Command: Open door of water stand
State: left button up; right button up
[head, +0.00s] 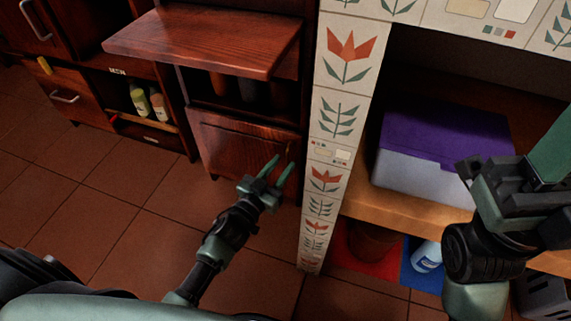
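The water stand is a dark wood cabinet with a jutting top board (205,40). Its lower door (235,150) is a reddish wood panel that looks shut. My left gripper (283,162) reaches up to the door's right side, with its two green fingers apart. The fingertips overlap the right edge of the door in the head view; I cannot tell whether they touch it. Any handle there is too dark and small to make out clearly. My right gripper (553,150) is at the right edge, partly cut off, in front of the tiled counter's shelf.
A tiled pillar (325,180) stands just right of the water stand. A purple-lidded box (430,150) sits on the wooden shelf beside it. A blue-white bottle (427,257) stands below. A drawer cabinet (70,97) is at left. The tiled floor (130,230) is clear at left.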

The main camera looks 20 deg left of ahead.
pick_arm(q)
jog(key=shift+x, duration=1.05)
grip_shut()
dwell(0.7)
